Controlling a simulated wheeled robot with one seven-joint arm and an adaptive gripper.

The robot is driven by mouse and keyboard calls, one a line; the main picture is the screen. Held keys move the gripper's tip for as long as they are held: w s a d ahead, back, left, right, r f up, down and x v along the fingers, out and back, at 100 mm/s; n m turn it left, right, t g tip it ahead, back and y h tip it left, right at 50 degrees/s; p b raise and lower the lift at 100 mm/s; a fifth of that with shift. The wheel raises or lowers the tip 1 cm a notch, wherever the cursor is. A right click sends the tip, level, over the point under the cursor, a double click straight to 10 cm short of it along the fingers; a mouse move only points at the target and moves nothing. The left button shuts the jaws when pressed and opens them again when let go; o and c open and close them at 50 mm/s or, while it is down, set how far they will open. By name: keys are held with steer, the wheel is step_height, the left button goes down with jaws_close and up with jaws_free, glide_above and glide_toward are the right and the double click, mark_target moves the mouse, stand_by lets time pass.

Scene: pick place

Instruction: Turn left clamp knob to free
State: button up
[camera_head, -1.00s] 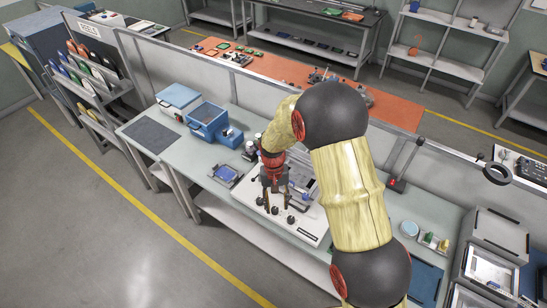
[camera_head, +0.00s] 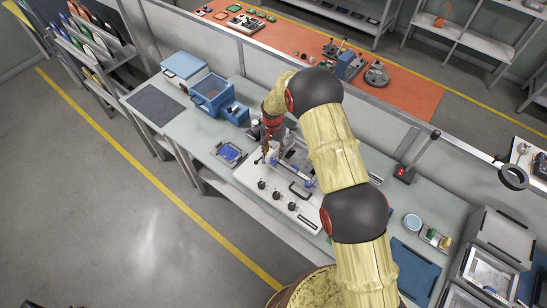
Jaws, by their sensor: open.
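A white fixture panel (camera_head: 247,176) lies on the workbench. Three black knobs stand in a row along its front edge; the leftmost, the left clamp knob (camera_head: 261,184), is in clear view. Its setting is too small to read. My gripper (camera_head: 264,158) is open and points down over the left rear part of the panel, behind the left knob and apart from it. The fingers look dark and small here. My arm hides the right rear part of the panel.
A black bar handle (camera_head: 299,191) rises from the panel behind the knobs. A small tray with a blue part (camera_head: 230,154) lies left of the panel. A red-buttoned box (camera_head: 404,174) stands on the right. The bench front is clear.

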mark_target(273, 160)
steer(key=shift+s+f+p, duration=0.15)
steer(key=shift+f+p, duration=0.15)
steer(key=shift+f, duration=1)
steer(key=shift+s+f+p, duration=0.1)
steer(key=shift+f+p, duration=0.2)
steer(key=shift+f, duration=1)
steer(key=shift+c, duration=0.9)
steer(key=c, duration=0.8)
jaws_close()
